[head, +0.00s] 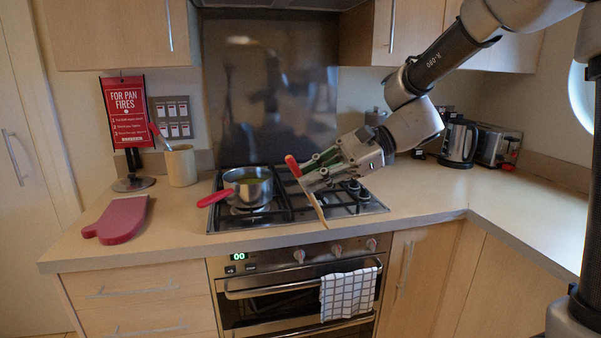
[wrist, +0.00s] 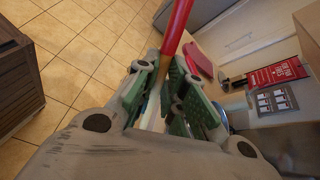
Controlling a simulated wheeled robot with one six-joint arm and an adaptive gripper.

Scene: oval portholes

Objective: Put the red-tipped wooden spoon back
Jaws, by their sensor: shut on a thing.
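My gripper (head: 312,176) is shut on the red-tipped wooden spoon and holds it in the air over the front of the hob. The spoon's red tip (head: 293,167) points up and left, and its pale wooden part (head: 319,212) slants down below the fingers. In the wrist view the red end (wrist: 178,25) sticks out past the green-padded fingers (wrist: 163,88); the lower part is mostly hidden by them. A beige crock (head: 181,166) stands on the counter left of the hob, apart from the gripper. A red-ended utensil (head: 157,132) leans in it.
A steel pot (head: 250,187) with a red handle stands on the hob's left side. A red oven mitt (head: 118,220) lies on the left counter, near a pan-fire sign (head: 124,112) on a stand. A kettle (head: 459,143) and toaster (head: 498,147) are at right. The right front counter is clear.

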